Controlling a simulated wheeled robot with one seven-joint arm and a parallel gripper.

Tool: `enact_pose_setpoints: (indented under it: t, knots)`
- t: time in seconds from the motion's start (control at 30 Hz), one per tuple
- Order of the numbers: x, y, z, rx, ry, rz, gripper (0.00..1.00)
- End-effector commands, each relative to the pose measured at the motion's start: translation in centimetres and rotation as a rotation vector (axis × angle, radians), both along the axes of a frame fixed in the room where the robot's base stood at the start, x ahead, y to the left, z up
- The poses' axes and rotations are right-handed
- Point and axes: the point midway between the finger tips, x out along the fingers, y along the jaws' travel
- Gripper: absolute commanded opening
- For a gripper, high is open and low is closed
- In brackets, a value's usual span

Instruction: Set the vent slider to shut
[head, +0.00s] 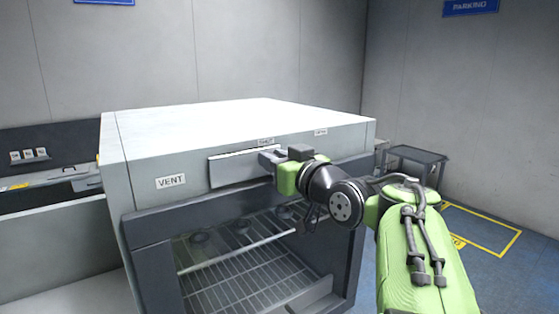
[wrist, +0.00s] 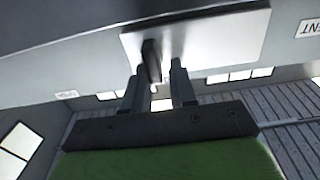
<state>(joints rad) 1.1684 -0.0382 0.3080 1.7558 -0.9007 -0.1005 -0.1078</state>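The vent slider is a pale flat plate (head: 238,168) on the front of a large light-grey cabinet, right of the VENT label (head: 171,181). The plate also shows at the top of the wrist view (wrist: 200,42). A dark upright knob (wrist: 152,62) stands out from it. My gripper (head: 270,158) is at the plate's right end. In the wrist view its two fingers (wrist: 158,80) are apart, with the knob between or just beyond their tips and a gap to the right finger. I cannot tell whether the left finger touches the knob.
Two small labels, one above the plate (head: 266,141) and one farther right (head: 320,132), are too small to read surely. Below is an open cavity with a wire rack (head: 250,280). A dark cart (head: 416,157) stands behind at right; a counter (head: 50,185) is at left.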

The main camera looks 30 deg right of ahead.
Motion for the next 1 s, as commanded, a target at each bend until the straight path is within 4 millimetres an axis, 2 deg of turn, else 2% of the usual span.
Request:
enact_pose_setpoints:
  t: [0.03,0.1,0.37,0.47,0.57,0.9,1.0]
  knots:
    - [0.0,0.0,0.0,-0.001,-0.001,0.0,0.34]
    - [0.0,0.0,0.0,-0.001,-0.001,-0.001,0.4]
    - [-0.2,-0.2,0.0,-0.001,-0.001,-0.005,0.4]
    - [-1.3,-0.3,-0.1,-0.004,-0.001,-0.007,0.4]
    - [-3.6,-0.4,-0.2,-0.003,-0.001,-0.011,0.4]
    - [-13.3,-0.6,-0.2,-0.001,-0.002,-0.009,0.4]
    - [-14.0,-0.2,0.0,-0.004,-0.001,0.004,0.4]
